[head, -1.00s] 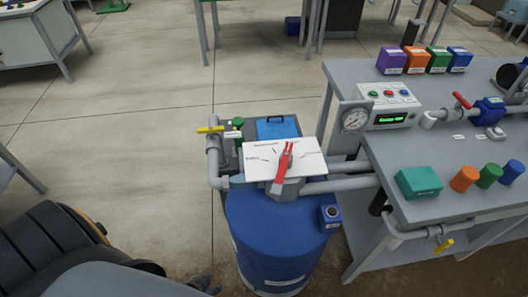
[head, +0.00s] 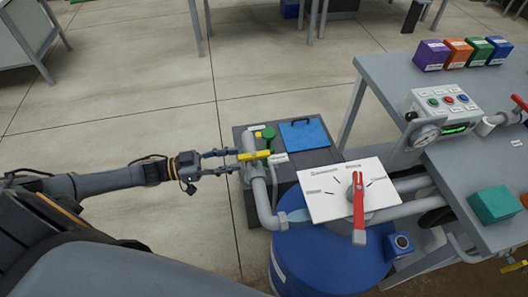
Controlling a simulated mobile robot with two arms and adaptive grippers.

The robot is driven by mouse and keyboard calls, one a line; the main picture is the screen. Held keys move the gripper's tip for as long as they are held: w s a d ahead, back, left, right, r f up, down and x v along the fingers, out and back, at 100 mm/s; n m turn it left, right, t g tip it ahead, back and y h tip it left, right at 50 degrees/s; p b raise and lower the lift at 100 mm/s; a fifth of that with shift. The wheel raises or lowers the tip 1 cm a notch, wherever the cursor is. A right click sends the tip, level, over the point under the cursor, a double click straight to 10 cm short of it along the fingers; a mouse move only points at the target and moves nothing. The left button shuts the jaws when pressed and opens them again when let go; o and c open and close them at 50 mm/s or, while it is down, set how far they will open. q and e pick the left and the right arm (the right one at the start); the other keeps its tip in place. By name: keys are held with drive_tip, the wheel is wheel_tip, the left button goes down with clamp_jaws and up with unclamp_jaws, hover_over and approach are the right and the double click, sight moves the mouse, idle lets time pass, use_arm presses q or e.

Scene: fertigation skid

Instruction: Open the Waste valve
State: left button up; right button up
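A valve with a yellow lever handle (head: 256,156) sits on an upright grey pipe left of the white dial panel. Its lever lies across the pipe. My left gripper (head: 236,161) comes in from the left with its two fingers apart, tips close to the left end of the yellow lever. I cannot tell whether they touch it. A green-handled valve (head: 268,133) stands just behind. A red pointer lever (head: 358,205) sits on the white panel (head: 325,192). Labels are too small to read, so I cannot tell which valve is marked Waste. My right gripper is out of view.
A blue drum (head: 325,262) stands under the panel. A blue-lidded box (head: 303,134) sits behind the pipe. The grey bench (head: 405,75) at right holds a control box (head: 446,105), coloured boxes and a teal box (head: 495,204). Another yellow lever (head: 513,266) shows at lower right. Open floor lies left.

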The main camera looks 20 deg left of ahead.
sight(264, 153)
use_arm(q)
drive_tip(key=p+x, duration=0.1)
drive_tip(key=x, duration=0.8)
drive_tip(key=shift+w+d+f, duration=0.1)
drive_tip(key=shift+w+d, duration=0.1)
drive_tip(key=shift+w, duration=0.15)
clamp_jaws()
